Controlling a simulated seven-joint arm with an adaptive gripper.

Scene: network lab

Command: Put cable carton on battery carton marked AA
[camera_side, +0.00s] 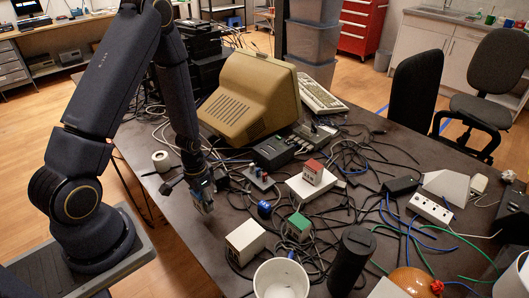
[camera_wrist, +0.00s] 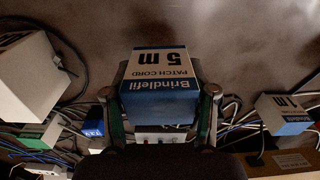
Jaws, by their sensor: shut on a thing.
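My gripper (camera_side: 201,188) is shut on a small blue-and-white carton. In the wrist view this carton (camera_wrist: 158,82) reads "Brindlefil", "PATCH CORD" and "5 m", and sits between the two fingers. In the side view it hangs left of the loose cartons, mostly hidden by the fingers. A green-and-white carton (camera_side: 299,226) and a red-and-white carton (camera_side: 312,172) stand to its right; the red one is on a white device. A plain-looking white carton (camera_side: 245,241) is near the front. I cannot read an AA mark on any of them.
Another carton, marked "1 m" (camera_wrist: 285,112), is at the right in the wrist view. A white cup (camera_side: 281,279) and a black cylinder (camera_side: 352,260) stand at the front. Tangled cables cover the middle. A beige monitor (camera_side: 250,97) stands behind. The tabletop left of the white carton is clear.

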